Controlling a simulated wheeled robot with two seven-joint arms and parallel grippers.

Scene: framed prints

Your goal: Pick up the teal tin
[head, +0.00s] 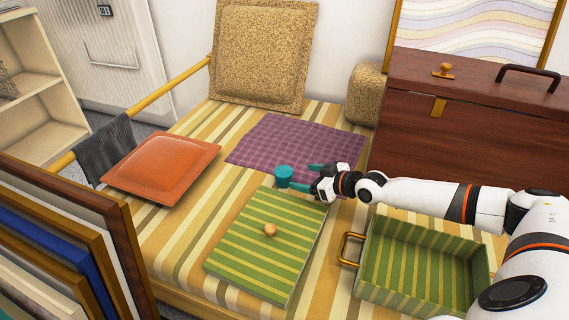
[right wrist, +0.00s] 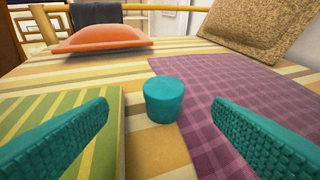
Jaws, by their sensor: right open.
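The teal tin (head: 283,174) is a small round tin standing upright on the striped bench cover, between the green striped lid and the purple checked cloth. In the right wrist view the tin (right wrist: 165,99) sits a little beyond my fingertips, centred between them. My right gripper (head: 297,178) is open, with its two teal fingers spread toward the tin from the right. In the right wrist view nothing is between the fingers (right wrist: 166,125). I cannot tell from the head view whether a fingertip touches the tin. My left gripper is not in view.
The green striped lid (head: 255,254) with a round knob lies in front. The purple cloth (head: 296,145) lies flat behind. A green striped open box (head: 415,265) stands at right under my arm. An orange cushion (head: 163,168) lies left, and a brown chest (head: 460,118) stands back right.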

